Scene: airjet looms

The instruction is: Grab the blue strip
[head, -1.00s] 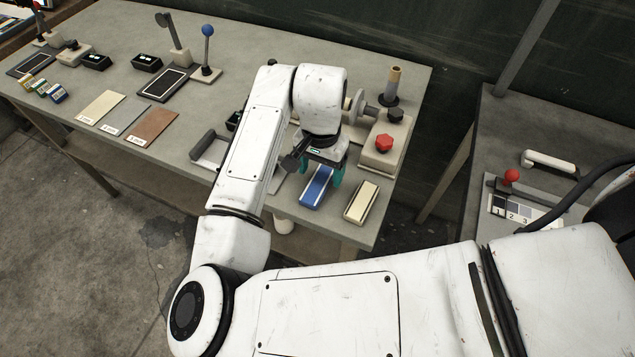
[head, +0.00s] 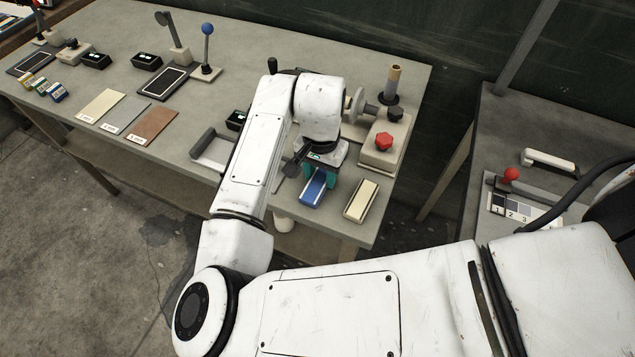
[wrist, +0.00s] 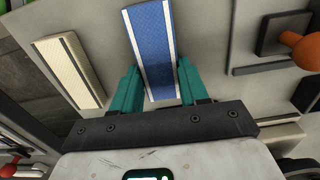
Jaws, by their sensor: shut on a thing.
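The blue strip (head: 314,188) has white edges and lies near the front right of the table. It also shows in the wrist view (wrist: 153,45), running up from between the fingers. My gripper (wrist: 158,84) has teal fingers, one along each long side of the strip, and is shut on it. In the head view my gripper (head: 320,176) is over the strip's far end, and my arm hides part of it. I cannot tell whether the strip is raised off the table.
A cream strip (head: 361,200) lies just right of the blue one. The table's front edge (head: 335,238) is close. Cream, grey and brown plates (head: 151,126) lie farther left.

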